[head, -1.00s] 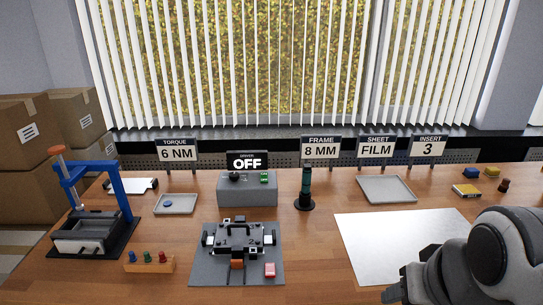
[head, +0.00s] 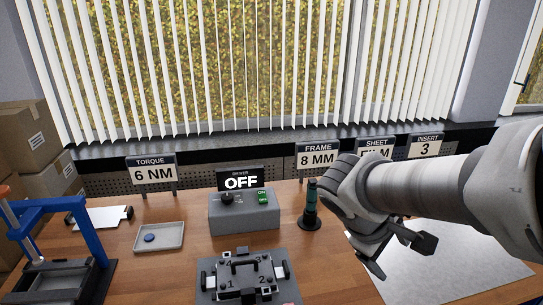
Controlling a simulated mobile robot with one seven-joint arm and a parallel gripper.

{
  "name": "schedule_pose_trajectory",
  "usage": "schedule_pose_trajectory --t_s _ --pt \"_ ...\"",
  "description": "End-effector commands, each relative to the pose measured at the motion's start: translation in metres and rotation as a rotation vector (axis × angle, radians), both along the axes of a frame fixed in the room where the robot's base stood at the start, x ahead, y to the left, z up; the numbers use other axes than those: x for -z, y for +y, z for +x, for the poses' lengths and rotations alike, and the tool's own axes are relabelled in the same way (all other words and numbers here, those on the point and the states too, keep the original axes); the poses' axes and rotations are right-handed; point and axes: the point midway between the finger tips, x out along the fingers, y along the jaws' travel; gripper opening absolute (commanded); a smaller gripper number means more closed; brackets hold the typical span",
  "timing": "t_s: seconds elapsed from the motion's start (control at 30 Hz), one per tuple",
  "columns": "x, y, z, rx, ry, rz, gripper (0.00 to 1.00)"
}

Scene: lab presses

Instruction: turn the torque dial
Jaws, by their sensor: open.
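The torque dial (head: 227,198) is a black knob on top of a grey driver box (head: 243,222) in the middle of the table. A display (head: 240,180) behind it reads OFF, and a green ON button (head: 262,196) sits to the dial's right. A sign (head: 152,174) at the back left reads TORQUE 6 NM. My gripper (head: 395,258) is open and empty, to the right of the box and apart from it, over the table by the white sheet. The dial's exact pointer setting is too small to read.
A dark green driver (head: 310,208) stands upright in a round base between the box and my arm. A black fixture (head: 243,274) lies in front of the box. A small tray (head: 160,237) and a blue press (head: 62,235) stand left. My arm partly hides the SHEET sign.

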Motion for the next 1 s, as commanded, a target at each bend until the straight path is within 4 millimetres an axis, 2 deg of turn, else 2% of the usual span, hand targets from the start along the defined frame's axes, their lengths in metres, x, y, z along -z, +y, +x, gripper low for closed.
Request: schedule_pose_trajectory --t_s 0.03,0.27,0.47,0.57,0.73,0.87,1.0 --pt "0.007 0.003 0.013 -0.061 0.029 -0.073 0.81" --pt "0.022 0.026 0.075 -0.335 0.099 -0.406 0.81" --pt "0.038 0.074 0.129 -0.598 0.122 -0.705 0.81" --pt "0.049 0.109 0.153 -0.737 0.119 -0.854 0.81" --pt "0.073 0.181 0.184 -0.98 0.09 -1.111 0.81" --pt "0.099 0.244 0.195 -1.168 0.048 -1.302 0.81" --pt "0.127 0.306 0.194 -1.344 -0.009 -1.474 0.81"
